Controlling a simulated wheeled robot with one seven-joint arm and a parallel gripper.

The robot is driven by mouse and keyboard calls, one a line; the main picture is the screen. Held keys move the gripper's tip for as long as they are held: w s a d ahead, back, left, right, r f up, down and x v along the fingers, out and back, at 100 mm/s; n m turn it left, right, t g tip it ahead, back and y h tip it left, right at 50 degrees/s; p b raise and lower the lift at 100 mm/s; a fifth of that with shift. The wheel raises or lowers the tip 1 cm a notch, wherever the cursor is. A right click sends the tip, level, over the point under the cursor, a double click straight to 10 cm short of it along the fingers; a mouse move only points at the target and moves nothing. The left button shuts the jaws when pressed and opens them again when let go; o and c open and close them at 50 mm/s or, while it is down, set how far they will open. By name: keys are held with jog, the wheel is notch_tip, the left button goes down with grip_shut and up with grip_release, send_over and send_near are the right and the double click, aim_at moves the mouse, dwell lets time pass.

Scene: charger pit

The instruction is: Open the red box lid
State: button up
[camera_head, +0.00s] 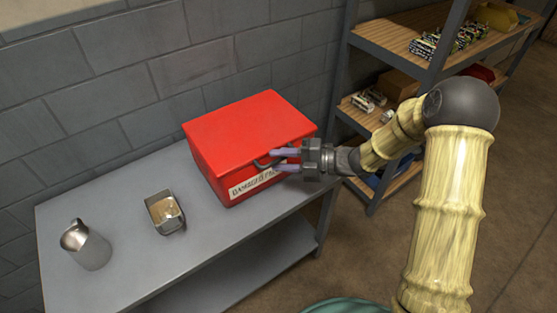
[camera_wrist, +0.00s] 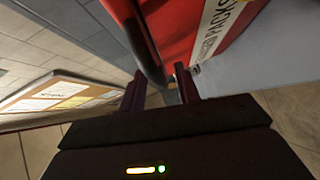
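The red box (camera_head: 245,130) sits on the grey metal table (camera_head: 110,210) with its lid shut. A dark handle (camera_head: 263,163) is on its front, above a white label (camera_head: 250,183) that is partly hidden by my gripper. My gripper (camera_head: 277,160) is at the front of the box with its two fingers apart, one above the other, near the handle. In the wrist view, the dark handle (camera_wrist: 145,45) runs down toward the gap between the fingertips (camera_wrist: 163,88), beside the red front (camera_wrist: 180,25). I cannot tell whether the fingers touch it.
A small open container (camera_head: 165,212) and a metal canister (camera_head: 88,246) stand on the table left of the box. A shelf rack (camera_head: 400,35) with parts stands at the right. A grey block wall (camera_head: 130,80) is behind the table. Free floor lies at the lower right.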

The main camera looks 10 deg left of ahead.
jog(key=shift+a+f, duration=0.1)
jog(key=shift+a, duration=0.4)
grip_shut()
jog(key=shift+d, duration=0.1)
